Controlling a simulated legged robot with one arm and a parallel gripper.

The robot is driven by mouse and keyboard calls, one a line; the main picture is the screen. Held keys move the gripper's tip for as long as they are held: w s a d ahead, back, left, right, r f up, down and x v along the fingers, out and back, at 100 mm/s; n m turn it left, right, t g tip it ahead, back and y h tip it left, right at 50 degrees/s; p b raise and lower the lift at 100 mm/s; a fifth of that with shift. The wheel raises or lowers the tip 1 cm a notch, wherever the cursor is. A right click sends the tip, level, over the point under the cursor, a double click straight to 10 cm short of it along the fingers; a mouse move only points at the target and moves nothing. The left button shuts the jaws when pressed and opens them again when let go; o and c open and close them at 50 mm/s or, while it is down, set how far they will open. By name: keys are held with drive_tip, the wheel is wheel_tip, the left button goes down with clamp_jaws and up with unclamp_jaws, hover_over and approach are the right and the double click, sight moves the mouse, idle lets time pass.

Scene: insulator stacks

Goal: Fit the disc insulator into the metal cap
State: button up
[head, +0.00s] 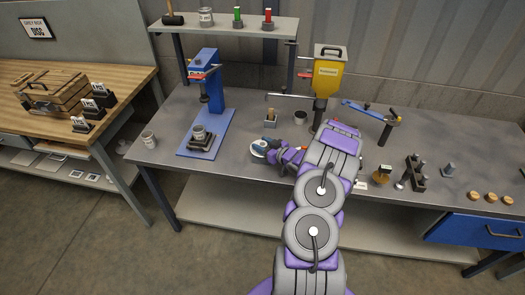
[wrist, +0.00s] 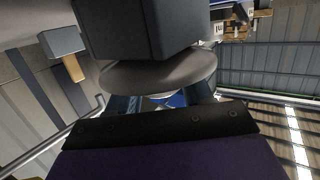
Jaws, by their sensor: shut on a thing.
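My gripper (head: 277,153) is at the end of the purple and grey arm, low over the middle of the grey workbench. It is shut on the disc insulator, whose pale round edge with some blue (head: 261,147) shows at the gripper's left end. In the wrist view a grey disc (wrist: 160,79) sits between the dark jaw parts, its middle partly hidden. A grey metal cup-like piece (head: 199,133) stands on a dark block on the blue press base, left of my gripper and apart from it. I cannot tell for sure that it is the metal cap.
The blue press (head: 205,75) rises behind that piece. A yellow hopper (head: 327,75) stands behind my arm. A small cup (head: 300,118) and a brush holder (head: 270,117) are behind the gripper. A can (head: 149,138) stands at the bench's left edge. Bench between press and gripper is clear.

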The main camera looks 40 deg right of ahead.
clamp_jaws()
drive_tip(key=shift+r, duration=0.1)
